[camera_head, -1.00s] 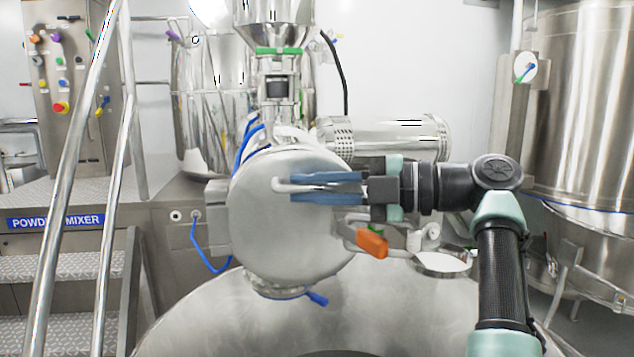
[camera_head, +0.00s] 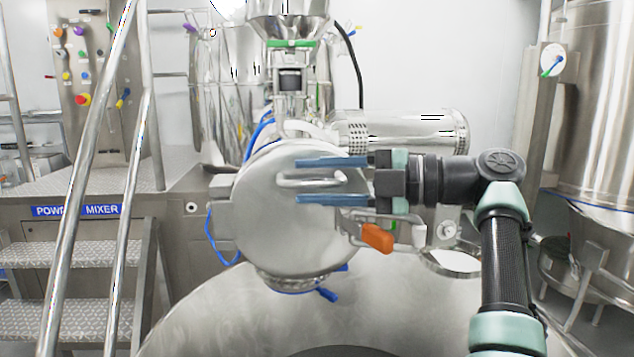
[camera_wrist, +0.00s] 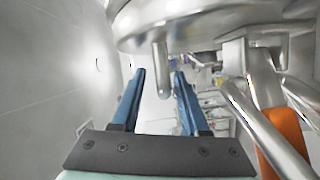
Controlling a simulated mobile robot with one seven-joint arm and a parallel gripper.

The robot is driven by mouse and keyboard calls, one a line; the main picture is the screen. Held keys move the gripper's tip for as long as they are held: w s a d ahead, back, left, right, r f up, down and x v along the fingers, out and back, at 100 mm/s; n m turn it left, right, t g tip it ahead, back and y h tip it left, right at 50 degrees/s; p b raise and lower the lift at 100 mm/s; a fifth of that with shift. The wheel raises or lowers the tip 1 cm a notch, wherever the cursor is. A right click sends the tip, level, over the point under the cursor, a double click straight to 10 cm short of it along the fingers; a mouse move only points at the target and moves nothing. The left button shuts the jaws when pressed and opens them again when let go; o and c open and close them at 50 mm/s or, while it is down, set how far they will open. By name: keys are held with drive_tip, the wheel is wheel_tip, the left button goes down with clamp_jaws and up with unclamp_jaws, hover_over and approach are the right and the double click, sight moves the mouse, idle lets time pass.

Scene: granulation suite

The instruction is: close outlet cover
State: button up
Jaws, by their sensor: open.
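The outlet cover (camera_head: 285,235) is a round, polished steel disc in the middle of the head view, with a horizontal bar handle (camera_head: 311,180) on its face. It looks seated against the machine's outlet, but I cannot tell whether it is fully flush. My gripper (camera_head: 331,181) is open, its blue fingers above and below the handle in the head view. The wrist view shows the open fingers (camera_wrist: 160,98) with the handle (camera_wrist: 162,75) beyond and between their tips, and the cover's rim (camera_wrist: 190,35) above. An orange-gripped clamp lever (camera_head: 377,237) is right of the cover; its orange grip (camera_wrist: 283,135) shows in the wrist view.
A large steel bowl (camera_head: 210,320) lies below the cover. A horizontal perforated cylinder (camera_head: 410,132) is behind my gripper. Steps with handrails (camera_head: 85,170) and a control panel (camera_head: 92,80) are at left. A steel tank (camera_head: 600,110) stands at right.

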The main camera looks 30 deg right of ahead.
drive_tip(key=shift+s+d, duration=0.35)
drive_tip(key=shift+d, duration=0.05)
drive_tip(key=b+v, duration=0.1)
drive_tip(key=v, duration=1.1)
drive_tip(key=shift+b, duration=0.3)
